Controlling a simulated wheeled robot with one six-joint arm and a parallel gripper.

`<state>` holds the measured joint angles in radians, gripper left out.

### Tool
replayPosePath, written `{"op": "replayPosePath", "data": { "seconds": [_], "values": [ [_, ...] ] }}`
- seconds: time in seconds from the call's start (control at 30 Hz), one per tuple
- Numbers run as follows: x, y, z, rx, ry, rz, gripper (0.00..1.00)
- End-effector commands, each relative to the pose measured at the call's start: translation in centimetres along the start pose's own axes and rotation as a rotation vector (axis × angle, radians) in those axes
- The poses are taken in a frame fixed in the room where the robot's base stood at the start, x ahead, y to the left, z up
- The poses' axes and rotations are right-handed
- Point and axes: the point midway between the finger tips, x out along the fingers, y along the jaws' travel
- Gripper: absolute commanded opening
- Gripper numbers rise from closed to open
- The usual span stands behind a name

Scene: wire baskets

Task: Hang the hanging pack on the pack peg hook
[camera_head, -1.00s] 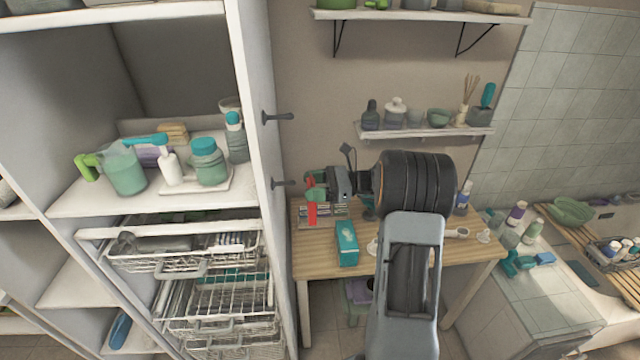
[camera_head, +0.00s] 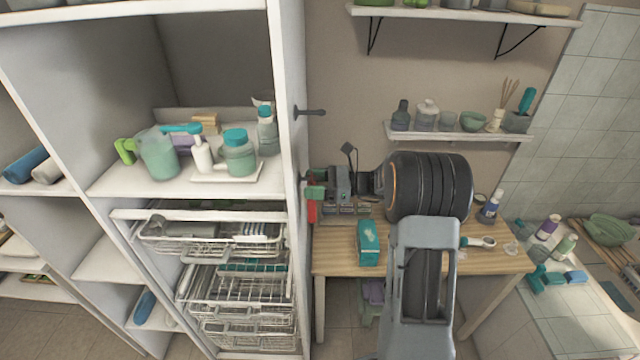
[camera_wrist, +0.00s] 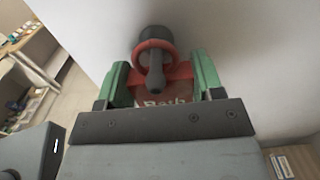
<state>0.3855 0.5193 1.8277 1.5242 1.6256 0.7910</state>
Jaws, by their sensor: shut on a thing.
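My gripper (camera_wrist: 160,85) is shut on the red hanging pack (camera_wrist: 172,98), whose printed label shows between the green fingers. In the head view, my gripper (camera_head: 315,191) is against the cabinet's side panel, with the red pack (camera_head: 312,212) hanging below the fingers. In the wrist view, the dark pack peg hook (camera_wrist: 155,74) sticks out from the pale panel towards the camera. The pack's red ring (camera_wrist: 141,51) appears around the peg's shaft, between its round base and its tip. In the head view this lower peg is hidden by my gripper.
A second dark hook (camera_head: 310,112) is higher on the cabinet side panel (camera_head: 292,60). Wire baskets (camera_head: 215,235) are inside the cabinet. Below my gripper is a wooden table (camera_head: 400,255) with a teal box (camera_head: 368,243). A wall shelf (camera_head: 455,131) holds bottles and bowls.

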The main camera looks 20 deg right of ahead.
Motion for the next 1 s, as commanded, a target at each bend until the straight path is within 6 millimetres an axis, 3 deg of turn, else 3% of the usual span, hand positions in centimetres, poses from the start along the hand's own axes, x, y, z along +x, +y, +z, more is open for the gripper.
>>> {"op": "replayPosePath", "data": {
  "seconds": [0.93, 0.97, 1.0],
  "values": [
    [0.62, 0.02, -0.81, 0.000, 0.000, 0.001, 0.19],
    [0.62, 0.02, -0.81, 0.000, 0.000, 0.001, 0.62],
    [0.62, 0.02, -0.81, 0.000, 0.000, 0.001, 0.66]
  ]
}}
